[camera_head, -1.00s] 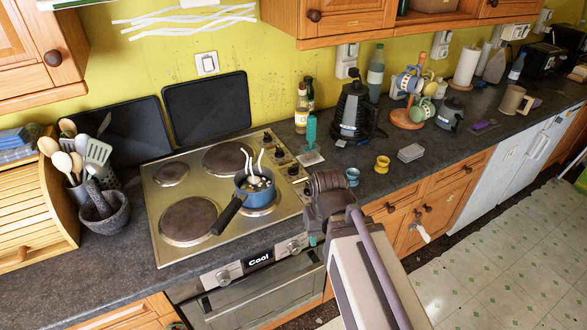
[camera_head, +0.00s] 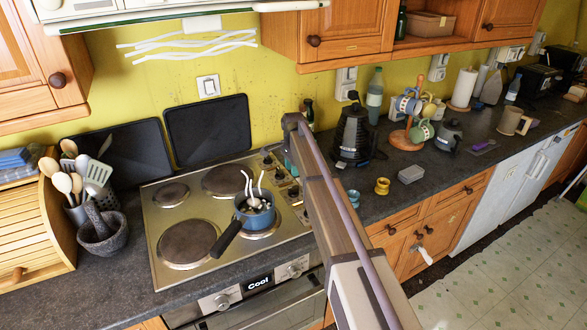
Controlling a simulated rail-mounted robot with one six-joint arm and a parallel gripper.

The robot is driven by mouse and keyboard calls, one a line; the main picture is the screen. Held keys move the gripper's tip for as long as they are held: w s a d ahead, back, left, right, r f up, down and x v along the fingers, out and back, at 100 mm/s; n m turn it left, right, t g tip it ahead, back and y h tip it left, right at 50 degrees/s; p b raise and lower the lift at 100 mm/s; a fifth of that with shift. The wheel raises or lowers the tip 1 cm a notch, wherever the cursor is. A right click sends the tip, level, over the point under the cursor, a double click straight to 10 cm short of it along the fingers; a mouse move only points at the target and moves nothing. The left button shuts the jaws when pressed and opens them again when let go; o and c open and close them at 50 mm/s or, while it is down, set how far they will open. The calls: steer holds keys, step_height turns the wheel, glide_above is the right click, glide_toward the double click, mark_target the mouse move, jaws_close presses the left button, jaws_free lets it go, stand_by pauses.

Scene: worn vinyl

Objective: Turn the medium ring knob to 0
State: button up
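The steel hob has a column of dark knobs (camera_head: 280,173) along its right edge, partly behind my arm. I cannot tell which one is the medium ring knob, and their markings are too small to read. My arm reaches up from the bottom right across the hob's right edge.
The oven front has a display reading "Cool" (camera_head: 258,283) and knobs beside it. A mortar (camera_head: 101,238) stands left of the hob. Wooden cupboards (camera_head: 350,30) hang above.

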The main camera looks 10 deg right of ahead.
mark_target(293, 187)
steer(key=shift+s, duration=0.1)
steer(key=shift+f+b, duration=0.35)
steer(key=shift+f, duration=0.05)
step_height(293, 187, down, 7)
steer(key=b, duration=0.7)
steer(key=shift+f, duration=0.15)
steer(key=shift+c, duration=0.3)
